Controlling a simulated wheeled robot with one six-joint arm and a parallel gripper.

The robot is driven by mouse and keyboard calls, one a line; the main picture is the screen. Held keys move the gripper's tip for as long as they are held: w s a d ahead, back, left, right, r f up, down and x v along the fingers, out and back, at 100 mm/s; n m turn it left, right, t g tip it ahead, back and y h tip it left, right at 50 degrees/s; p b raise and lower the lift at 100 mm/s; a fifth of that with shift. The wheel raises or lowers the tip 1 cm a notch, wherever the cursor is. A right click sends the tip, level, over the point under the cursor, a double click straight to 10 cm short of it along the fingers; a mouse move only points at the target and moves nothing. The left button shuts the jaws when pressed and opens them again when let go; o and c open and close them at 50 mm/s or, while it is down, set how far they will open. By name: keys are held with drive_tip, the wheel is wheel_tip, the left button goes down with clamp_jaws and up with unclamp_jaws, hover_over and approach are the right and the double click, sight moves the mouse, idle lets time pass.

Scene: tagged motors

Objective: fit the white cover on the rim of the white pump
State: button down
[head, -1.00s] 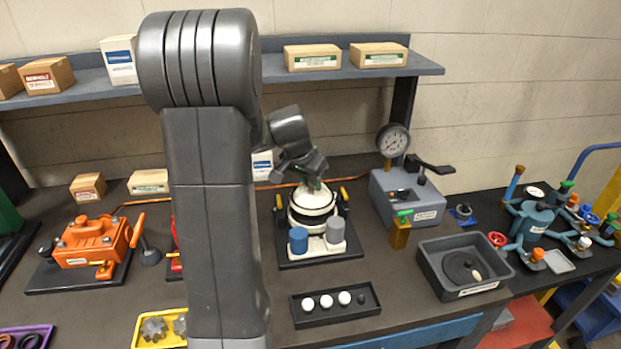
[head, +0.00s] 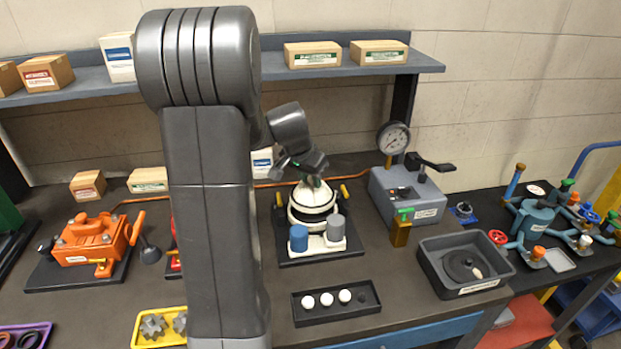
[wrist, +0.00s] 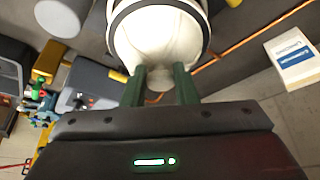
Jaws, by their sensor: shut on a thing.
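The white pump (head: 325,243) stands on a black base plate at the back middle of the bench, with a blue and a grey cylinder at its front. The white cover (head: 309,197) is over the top of the pump. It also shows as a pale dome in the wrist view (wrist: 158,42). My gripper (head: 313,183) is above the cover, its two green fingers (wrist: 160,80) shut on the cover's knob. A dark band shows near the cover's edge. I cannot tell whether the cover is fully seated on the rim.
A grey gauge unit (head: 405,195) stands right of the pump. A black tray with white balls (head: 335,302) lies in front, and a grey bin (head: 465,265) is at front right. An orange pump (head: 92,243) is at left. A shelf (head: 350,72) runs along the wall behind.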

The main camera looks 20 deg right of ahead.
sight(310, 188)
drive_tip(key=shift+f+b, duration=2.1)
drive_tip(key=shift+f, duration=0.05)
drive_tip(key=c, duration=1.1)
unclamp_jaws()
drive_tip(key=shift+r, duration=0.1)
drive_tip(key=shift+o, duration=0.2)
drive_tip(key=shift+r, duration=0.1)
drive_tip(key=shift+r+p, duration=1.85)
drive_tip(key=shift+r, duration=1.05)
drive_tip(key=b+v, duration=0.1)
drive_tip(key=v, duration=1.2)
drive_tip(key=shift+r+b, duration=0.35)
